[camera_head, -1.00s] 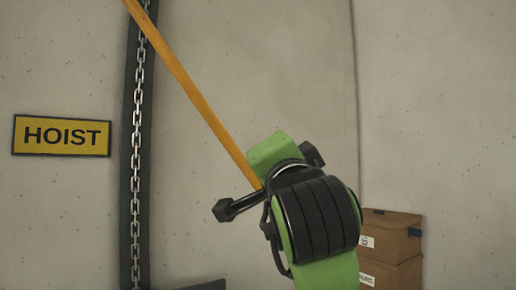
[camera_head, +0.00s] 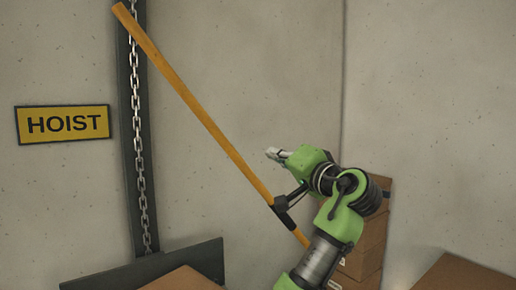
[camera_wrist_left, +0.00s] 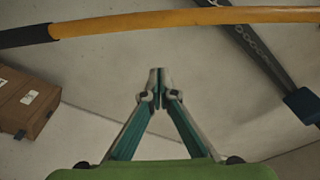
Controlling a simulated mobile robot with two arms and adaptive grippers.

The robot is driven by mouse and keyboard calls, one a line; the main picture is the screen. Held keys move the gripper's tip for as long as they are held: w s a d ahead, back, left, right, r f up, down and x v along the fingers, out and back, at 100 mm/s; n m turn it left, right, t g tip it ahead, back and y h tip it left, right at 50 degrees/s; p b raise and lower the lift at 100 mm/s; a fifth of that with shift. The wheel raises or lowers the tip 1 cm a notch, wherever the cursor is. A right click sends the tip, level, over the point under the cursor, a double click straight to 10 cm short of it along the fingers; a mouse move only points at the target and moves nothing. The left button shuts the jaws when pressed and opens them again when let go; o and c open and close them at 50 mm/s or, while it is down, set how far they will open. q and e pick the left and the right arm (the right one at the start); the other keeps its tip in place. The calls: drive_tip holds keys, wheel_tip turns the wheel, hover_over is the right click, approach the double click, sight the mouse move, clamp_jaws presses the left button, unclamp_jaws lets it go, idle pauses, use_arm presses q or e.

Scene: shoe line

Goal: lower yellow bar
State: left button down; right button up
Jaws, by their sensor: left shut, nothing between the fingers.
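The yellow bar (camera_head: 200,108) runs diagonally in the head view, from the upper left down to the lower right. A black sleeve (camera_head: 284,212) is on its lower part, and my arm covers some of what lies there. In the left wrist view the bar (camera_wrist_left: 180,19) crosses the top, with the black sleeve (camera_wrist_left: 24,36) at its left. My left gripper (camera_head: 272,154) is to the right of the bar in the head view. In the left wrist view the gripper (camera_wrist_left: 157,75) is shut and empty, its tips apart from the bar in the picture.
A chain (camera_head: 138,150) hangs along a dark upright post (camera_head: 128,120) behind the bar. A yellow HOIST sign (camera_head: 64,123) is on the wall to the left. Cardboard boxes (camera_head: 372,245) are stacked behind my arm. A dark panel (camera_head: 205,262) is low at the left.

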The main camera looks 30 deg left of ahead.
use_arm(q)
drive_tip(key=r+p+x, duration=0.1)
drive_tip(key=p+x, duration=0.3)
drive_tip(key=x, duration=0.4)
drive_tip(key=s+f+p, duration=0.2)
drive_tip(key=s+f, duration=0.1)
drive_tip(key=shift+s+a+f+p, duration=0.1)
drive_tip(key=shift+a+f+p, duration=0.15)
drive_tip(key=shift+a+p, duration=0.15)
drive_tip(key=shift+f, duration=0.1)
